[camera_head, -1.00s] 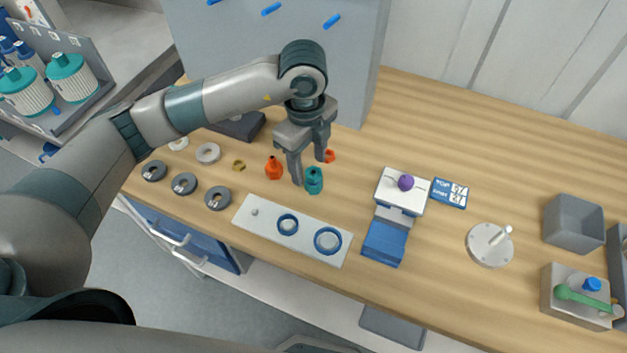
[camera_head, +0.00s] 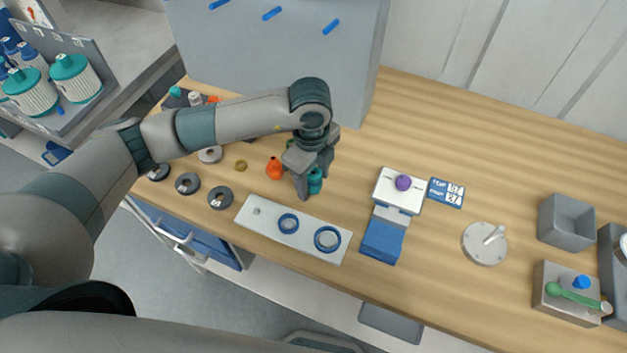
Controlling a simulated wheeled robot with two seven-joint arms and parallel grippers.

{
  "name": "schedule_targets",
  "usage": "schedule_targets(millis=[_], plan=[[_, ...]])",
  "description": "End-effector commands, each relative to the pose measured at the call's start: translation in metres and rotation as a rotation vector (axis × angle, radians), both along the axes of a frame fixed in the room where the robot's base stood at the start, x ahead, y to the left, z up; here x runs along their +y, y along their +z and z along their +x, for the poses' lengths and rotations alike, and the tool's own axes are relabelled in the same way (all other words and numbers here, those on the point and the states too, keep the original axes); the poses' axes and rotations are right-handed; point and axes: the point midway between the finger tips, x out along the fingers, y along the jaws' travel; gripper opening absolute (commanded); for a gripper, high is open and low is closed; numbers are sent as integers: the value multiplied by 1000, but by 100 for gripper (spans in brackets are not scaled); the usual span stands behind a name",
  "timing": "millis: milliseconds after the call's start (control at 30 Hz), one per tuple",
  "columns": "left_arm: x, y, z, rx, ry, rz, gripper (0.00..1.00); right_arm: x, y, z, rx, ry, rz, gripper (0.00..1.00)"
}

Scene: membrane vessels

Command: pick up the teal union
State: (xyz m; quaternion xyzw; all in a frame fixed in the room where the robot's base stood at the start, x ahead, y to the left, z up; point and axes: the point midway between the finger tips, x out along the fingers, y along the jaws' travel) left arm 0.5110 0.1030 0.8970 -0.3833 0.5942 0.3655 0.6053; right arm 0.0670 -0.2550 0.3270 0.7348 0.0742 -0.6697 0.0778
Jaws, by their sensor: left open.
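The teal union (camera_head: 315,181) stands on the wooden bench, just behind the white plate with blue rings. My left gripper (camera_head: 309,185) is open and low over the bench, with its fingers down at the union. One finger is in front and to the left of the union and hides part of it. I cannot tell whether either finger touches it. My right gripper is not in view.
An orange fitting (camera_head: 274,168) stands close left of the gripper. The white plate (camera_head: 265,224) lies in front. Grey rings (camera_head: 221,197) lie to the left. A blue and white device (camera_head: 383,240) stands to the right. A tall grey cabinet (camera_head: 270,60) rises behind.

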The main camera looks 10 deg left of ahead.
Motion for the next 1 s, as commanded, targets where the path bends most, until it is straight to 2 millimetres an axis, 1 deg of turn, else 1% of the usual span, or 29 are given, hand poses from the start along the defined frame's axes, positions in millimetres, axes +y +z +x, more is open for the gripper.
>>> schedule_targets(millis=[167,200,267,300,367,400,767,1000], plan=[[0,0,0,0,0,0,51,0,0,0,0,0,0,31],[0,0,0,0,0,0,49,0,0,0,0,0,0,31],[0,1,0,0,0,0,35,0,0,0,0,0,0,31],[0,1,0,0,0,0,25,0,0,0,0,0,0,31],[0,1,0,0,0,0,11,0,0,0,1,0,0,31],[0,1,0,0,0,0,1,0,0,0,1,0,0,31],[0,3,0,-1,0,0,0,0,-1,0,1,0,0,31],[0,18,0,-2,-1,-1,0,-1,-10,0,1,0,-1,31]])
